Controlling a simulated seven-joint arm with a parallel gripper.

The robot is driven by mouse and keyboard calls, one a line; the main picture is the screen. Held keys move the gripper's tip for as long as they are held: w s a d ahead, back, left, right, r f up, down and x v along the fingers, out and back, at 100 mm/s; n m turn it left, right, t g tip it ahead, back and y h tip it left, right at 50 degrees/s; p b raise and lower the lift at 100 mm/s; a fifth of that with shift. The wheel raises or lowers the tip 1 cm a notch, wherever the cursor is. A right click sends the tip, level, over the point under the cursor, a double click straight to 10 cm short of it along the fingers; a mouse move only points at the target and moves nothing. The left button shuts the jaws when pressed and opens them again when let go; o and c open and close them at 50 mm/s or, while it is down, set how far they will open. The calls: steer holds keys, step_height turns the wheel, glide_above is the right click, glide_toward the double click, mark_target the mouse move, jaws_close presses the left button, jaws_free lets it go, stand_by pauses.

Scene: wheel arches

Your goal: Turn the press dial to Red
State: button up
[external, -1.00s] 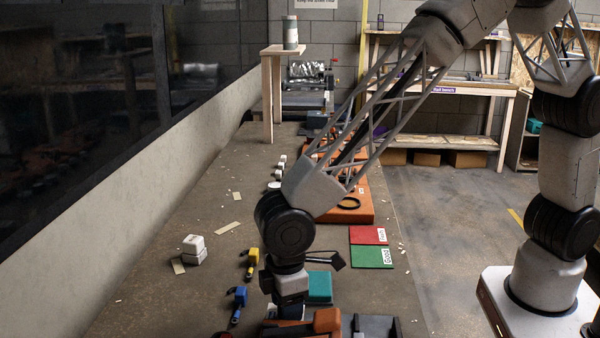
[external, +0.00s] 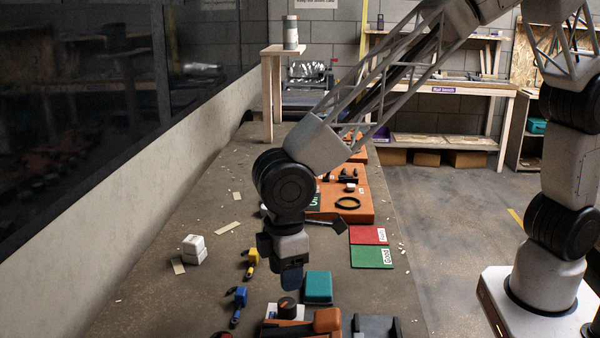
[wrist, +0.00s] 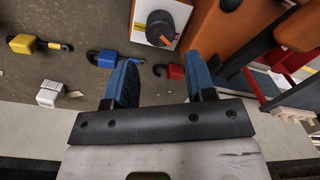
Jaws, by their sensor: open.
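The press dial (wrist: 160,24) is a black round knob on a white plate (wrist: 181,12), at the top middle of the wrist view. In the external view the dial (external: 287,306) sits at the bottom, beside the orange press body (external: 318,324). My gripper (wrist: 160,68) is open and empty, its blue fingers apart. In the external view my gripper (external: 290,279) hangs above and behind the dial, not touching it.
Yellow (wrist: 25,44), blue (wrist: 105,58) and red (wrist: 175,71) hooked parts lie left of and below the dial's plate. A teal block (external: 318,287) stands close behind the press. Green (external: 372,257) and red (external: 367,235) mats lie farther back on the bench.

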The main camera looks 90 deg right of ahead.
mark_target(287, 302)
steer(key=shift+o, duration=1.2)
steer(key=shift+a, duration=0.1)
steer(key=n, duration=0.1)
steer(key=a+n+g+h, duration=0.1)
steer(key=n, duration=0.1)
steer(key=shift+w+a+f+h, duration=0.1)
steer(key=shift+a+f+h, duration=0.05)
steer(key=shift+f+h, duration=0.15)
steer(key=shift+w+a+r+n+g+h, duration=0.2)
steer(key=shift+n+h, duration=0.25)
steer(key=shift+n, duration=0.4)
steer(key=shift+w+a+f+n+g+h, duration=0.15)
steer(key=shift+a+n+h, duration=0.25)
steer(key=shift+n, duration=0.5)
steer(key=shift+w+a+r+n+g+h, duration=0.15)
steer(key=shift+n+h, duration=0.4)
steer(key=shift+n, duration=0.3)
steer(key=shift+s+f, duration=0.15)
steer(key=shift+f, duration=0.1)
steer(key=shift+x, duration=3.8)
